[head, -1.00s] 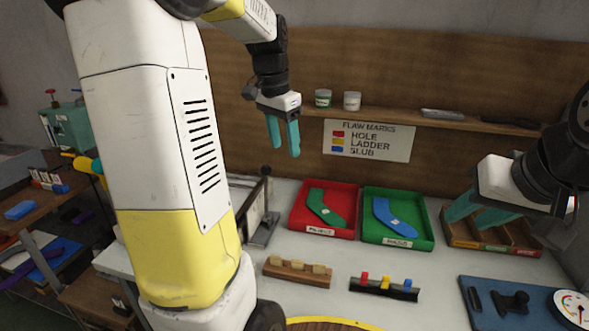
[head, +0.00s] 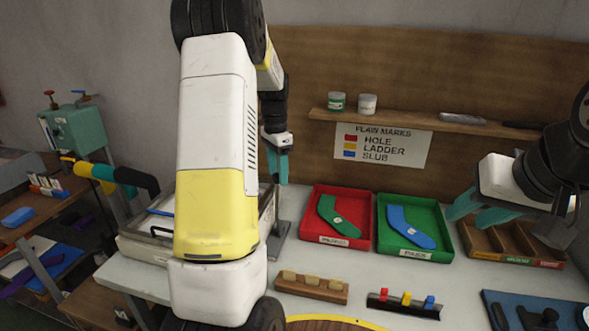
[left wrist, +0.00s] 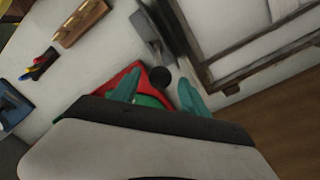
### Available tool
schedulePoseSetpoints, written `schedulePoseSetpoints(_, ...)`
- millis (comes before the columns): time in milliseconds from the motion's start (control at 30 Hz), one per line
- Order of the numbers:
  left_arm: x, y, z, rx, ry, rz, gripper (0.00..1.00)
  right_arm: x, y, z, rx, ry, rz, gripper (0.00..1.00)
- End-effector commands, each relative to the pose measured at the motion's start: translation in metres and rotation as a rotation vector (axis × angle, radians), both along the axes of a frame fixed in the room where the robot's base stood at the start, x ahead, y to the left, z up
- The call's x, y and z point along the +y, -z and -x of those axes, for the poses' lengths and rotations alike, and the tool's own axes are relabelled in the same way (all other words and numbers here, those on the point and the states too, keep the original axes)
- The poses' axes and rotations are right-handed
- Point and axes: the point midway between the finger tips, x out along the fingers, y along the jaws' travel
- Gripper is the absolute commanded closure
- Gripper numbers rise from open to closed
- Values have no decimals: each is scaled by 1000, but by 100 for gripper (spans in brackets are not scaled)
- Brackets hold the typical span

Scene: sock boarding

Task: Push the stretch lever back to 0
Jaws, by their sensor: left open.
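The stretch lever's round black knob (left wrist: 160,77) shows in the left wrist view, between the two teal fingertips of my left gripper (left wrist: 160,92). Its grey metal base (left wrist: 146,27) is beyond it. In the head view the grey base (head: 279,240) stands on the table, while the knob is hidden by my left gripper (head: 277,165). The left gripper is open and points down above the base. I cannot tell whether it touches the knob. No scale or 0 mark is readable. My right gripper (head: 480,211) is open and empty above the wooden tray.
A red tray (head: 357,195) and a green tray (head: 453,245) hold socks to the right. A wooden block (head: 310,288) and a marker rack (head: 388,303) lie in front. My left arm blocks much of the view.

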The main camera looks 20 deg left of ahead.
Motion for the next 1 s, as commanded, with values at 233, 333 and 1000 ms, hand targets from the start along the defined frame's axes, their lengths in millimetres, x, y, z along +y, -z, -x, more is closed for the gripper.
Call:
schedulePoseSetpoints(233, 0, 4, 0, 0, 0, 0, 47, 0, 0, 0, 0, 0, 0, 64)
schedulePoseSetpoints(333, 0, 3, 0, 0, 0, 0, 53, 0, 0, 0, 0, 0, 0, 64)
schedulePoseSetpoints(1000, 0, 3, 0, -1, -1, -1, 100, 0, 0, 0, 0, 0, 0, 64)
